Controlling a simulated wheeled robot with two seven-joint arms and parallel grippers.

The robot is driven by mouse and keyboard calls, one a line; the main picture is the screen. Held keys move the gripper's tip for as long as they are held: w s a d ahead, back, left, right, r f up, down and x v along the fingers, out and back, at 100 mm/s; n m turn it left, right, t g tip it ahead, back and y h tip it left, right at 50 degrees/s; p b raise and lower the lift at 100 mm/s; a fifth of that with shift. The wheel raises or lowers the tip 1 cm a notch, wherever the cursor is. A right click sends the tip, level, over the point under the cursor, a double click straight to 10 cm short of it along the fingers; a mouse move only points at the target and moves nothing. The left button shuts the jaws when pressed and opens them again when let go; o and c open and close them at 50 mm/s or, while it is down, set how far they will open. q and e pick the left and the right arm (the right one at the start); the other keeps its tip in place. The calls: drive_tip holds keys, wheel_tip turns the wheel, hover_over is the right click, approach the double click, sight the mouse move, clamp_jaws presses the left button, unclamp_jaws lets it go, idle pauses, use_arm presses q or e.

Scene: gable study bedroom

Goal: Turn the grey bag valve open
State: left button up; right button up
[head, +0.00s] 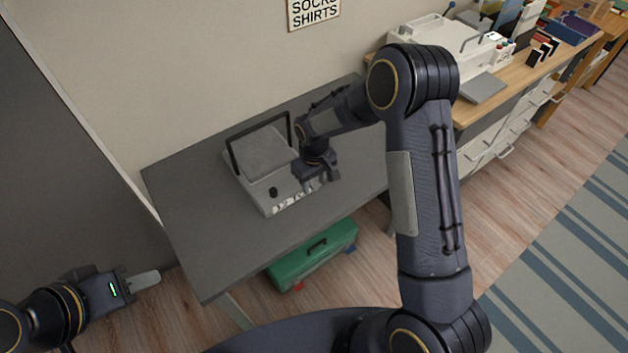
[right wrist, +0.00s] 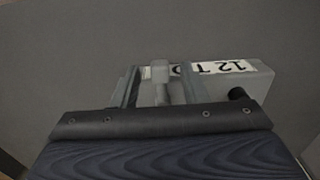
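A grey box-like unit (head: 250,180) with a black upright frame stands on the dark table, a white label with dark print along its front. In the right wrist view, a small grey valve handle (right wrist: 160,73) on a stem stands at the unit's front (right wrist: 262,80). My right gripper (head: 326,176) is at the unit's right front and hides part of it. Its fingers (right wrist: 162,90) are apart on either side of the valve handle, with gaps visible. My left gripper (head: 143,279) is away at the lower left, empty; its finger gap is unclear.
The dark table (head: 200,230) has bare room around the unit. A green toolbox (head: 315,258) is below the table's front edge. A wooden desk with a white machine (head: 435,45) stands at the right. A dark knob (head: 273,192) is on the unit.

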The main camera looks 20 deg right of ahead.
clamp_jaws()
